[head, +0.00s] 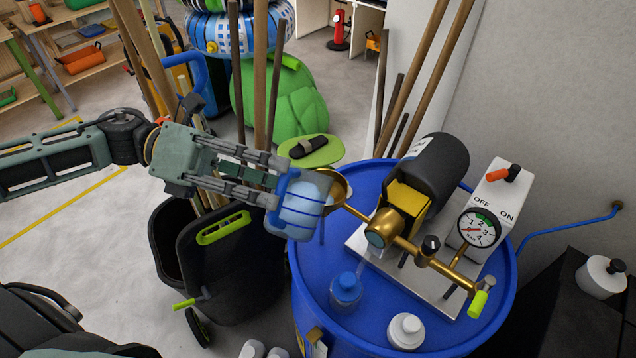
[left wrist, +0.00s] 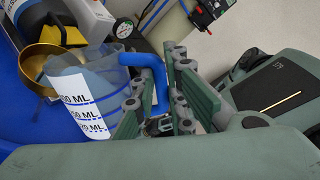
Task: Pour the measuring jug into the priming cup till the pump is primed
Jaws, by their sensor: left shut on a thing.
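My left gripper (head: 274,186) is shut on the blue handle of the measuring jug (head: 300,208). The jug is clear with a white scale label; it also shows in the left wrist view (left wrist: 88,98). It is held beside the brass priming cup (head: 338,187), at the cup's left, and looks tilted with its rim near the cup. I cannot tell whether liquid is flowing. The cup joins the brass pump (head: 382,228), which has a black motor (head: 438,165). A round gauge (head: 478,229) stands to its right. My right gripper is not in view.
A switch box (head: 500,190) marked OFF and ON stands behind the gauge. A black bin (head: 235,255) with poles stands below my left arm.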

